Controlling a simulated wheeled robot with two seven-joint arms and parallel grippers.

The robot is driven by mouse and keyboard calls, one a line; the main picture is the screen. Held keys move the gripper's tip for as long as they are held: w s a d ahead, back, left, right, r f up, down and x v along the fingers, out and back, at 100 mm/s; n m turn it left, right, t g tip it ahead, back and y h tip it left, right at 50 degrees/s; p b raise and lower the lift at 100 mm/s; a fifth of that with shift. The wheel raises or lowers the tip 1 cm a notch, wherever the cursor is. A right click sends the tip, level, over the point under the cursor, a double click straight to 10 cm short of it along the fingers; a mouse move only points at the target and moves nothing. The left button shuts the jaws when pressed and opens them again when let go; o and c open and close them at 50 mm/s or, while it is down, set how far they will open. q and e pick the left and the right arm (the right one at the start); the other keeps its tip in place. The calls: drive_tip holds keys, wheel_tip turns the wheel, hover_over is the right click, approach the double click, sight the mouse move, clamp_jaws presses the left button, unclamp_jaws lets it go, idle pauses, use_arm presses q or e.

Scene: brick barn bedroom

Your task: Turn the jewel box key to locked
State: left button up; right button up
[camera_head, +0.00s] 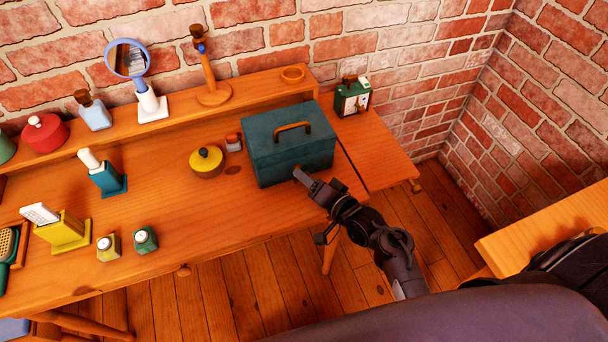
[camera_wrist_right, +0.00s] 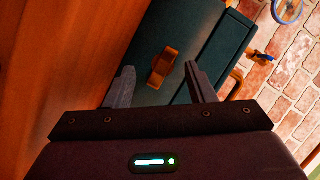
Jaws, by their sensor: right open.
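The jewel box (camera_head: 290,150) is a dark teal box with an orange-brown handle on its lid, standing on the wooden dressing table. The orange-brown key (camera_wrist_right: 163,67) shows on its front face in the right wrist view. My right gripper (camera_head: 299,174) is at the box's front. In the right wrist view its two fingers (camera_wrist_right: 158,78) are spread, with the key between and beyond their tips. I cannot tell whether they touch it. In the head view the gripper hides the key. My left gripper is not in view.
A yellow round pot (camera_head: 206,161) and a small red-lidded jar (camera_head: 233,142) stand left of the box. A green clock (camera_head: 352,96) is behind it to the right. A mirror (camera_head: 127,60) stands on the back shelf. The table's middle is mostly clear.

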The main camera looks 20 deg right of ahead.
drive_tip(key=shift+x, duration=1)
drive_tip(key=shift+c, duration=0.3)
